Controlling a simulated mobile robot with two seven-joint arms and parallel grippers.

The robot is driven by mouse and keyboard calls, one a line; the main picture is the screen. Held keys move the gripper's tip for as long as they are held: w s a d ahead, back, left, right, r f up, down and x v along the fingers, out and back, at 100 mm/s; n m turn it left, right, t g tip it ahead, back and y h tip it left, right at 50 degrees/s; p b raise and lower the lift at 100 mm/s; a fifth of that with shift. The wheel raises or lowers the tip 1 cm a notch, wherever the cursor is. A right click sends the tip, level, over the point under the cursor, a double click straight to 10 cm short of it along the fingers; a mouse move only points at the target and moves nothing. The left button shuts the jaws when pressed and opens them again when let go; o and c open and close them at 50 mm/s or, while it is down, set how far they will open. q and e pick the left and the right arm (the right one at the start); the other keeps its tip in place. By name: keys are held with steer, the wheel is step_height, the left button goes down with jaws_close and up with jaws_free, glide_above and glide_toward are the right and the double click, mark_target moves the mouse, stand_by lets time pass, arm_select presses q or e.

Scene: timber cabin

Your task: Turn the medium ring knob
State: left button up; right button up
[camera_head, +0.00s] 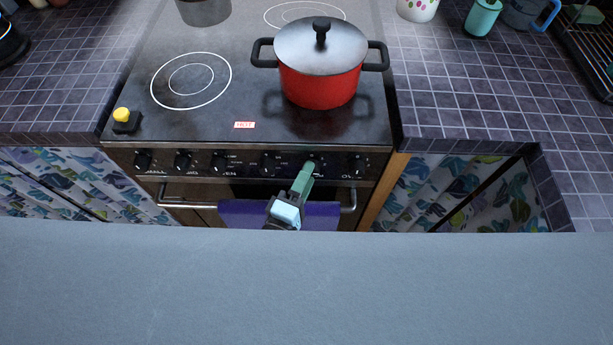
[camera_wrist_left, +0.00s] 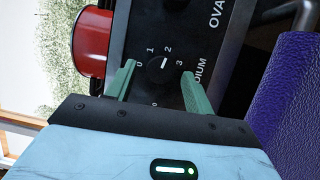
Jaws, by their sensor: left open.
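The medium ring knob (camera_wrist_left: 160,70) is a dark round knob on the black panel in the left wrist view. Numbers 0 to 3 stand around it, its white mark points toward the 2, and part of the word "MEDIUM" reads beside it. My left gripper (camera_wrist_left: 158,72) is open, with one green finger on each side of the knob in that picture; I cannot tell whether they touch it. In the head view my left gripper (camera_head: 307,168) is at the front panel of the stove and hides this knob. My right gripper is not in view.
A red pot (camera_head: 322,85) with a lid stands on the hob (camera_head: 200,125). A purple towel (camera_head: 240,213) hangs on the oven rail (camera_head: 185,204) just below my gripper. Other knobs (camera_head: 268,163) line the panel. A yellow-topped timer-like object (camera_head: 125,120) stands at the front left.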

arm_select(q)
steer(key=b+v, duration=0.1)
steer(key=v, duration=0.6)
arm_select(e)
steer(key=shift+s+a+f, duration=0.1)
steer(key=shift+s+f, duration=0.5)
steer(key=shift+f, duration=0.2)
arm_select(q)
steer(key=shift+s+a, duration=0.1)
steer(key=shift+s, duration=0.1)
